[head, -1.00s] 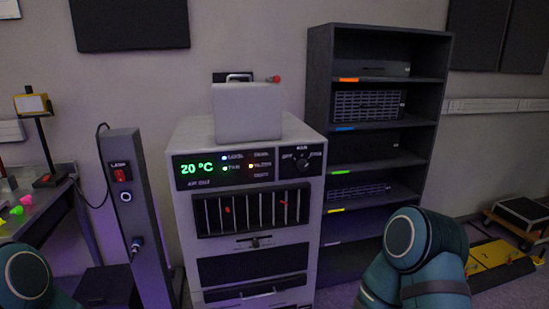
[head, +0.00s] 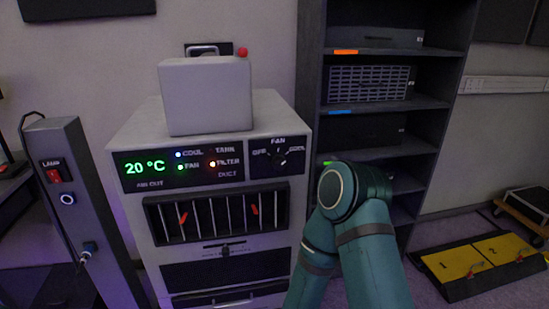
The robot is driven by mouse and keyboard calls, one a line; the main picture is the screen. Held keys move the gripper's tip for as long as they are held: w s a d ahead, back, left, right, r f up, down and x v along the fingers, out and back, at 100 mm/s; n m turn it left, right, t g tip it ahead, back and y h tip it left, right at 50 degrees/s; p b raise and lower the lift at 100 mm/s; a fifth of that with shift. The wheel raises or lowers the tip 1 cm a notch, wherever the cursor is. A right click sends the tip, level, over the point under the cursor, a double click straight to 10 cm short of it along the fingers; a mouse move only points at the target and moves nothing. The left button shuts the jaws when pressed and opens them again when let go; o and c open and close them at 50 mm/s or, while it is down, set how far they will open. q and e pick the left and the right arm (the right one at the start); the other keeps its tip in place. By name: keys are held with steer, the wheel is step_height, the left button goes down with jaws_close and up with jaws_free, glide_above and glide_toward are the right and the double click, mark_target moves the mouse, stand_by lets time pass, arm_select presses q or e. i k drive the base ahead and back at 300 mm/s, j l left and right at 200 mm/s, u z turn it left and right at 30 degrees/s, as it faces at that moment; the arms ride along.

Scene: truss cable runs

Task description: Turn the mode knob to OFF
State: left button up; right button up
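The mode knob (head: 277,158) is a small dark dial on the black panel at the upper right of a grey cabinet unit (head: 128,150). Its labels read OFF at the left, FAN at the top and COOL at the right. A small pale mark shows on the knob, but its exact pointing is too small to tell. My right arm rises at the lower right of the cabinet, its teal links in front of the shelf. Neither gripper shows in the head view.
A grey box (head: 206,95) with a red ball stands on the cabinet. A post with a LAMP switch (head: 54,175) stands left. A dark shelf rack (head: 313,75) stands behind my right arm. Yellow floor plates (head: 457,263) lie at right.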

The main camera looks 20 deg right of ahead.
mark_target(279, 162)
steer(key=l+u, duration=0.35)
steer(key=l, duration=0.6)
steer(key=l+u, duration=0.35)
steer(key=l, duration=0.65)
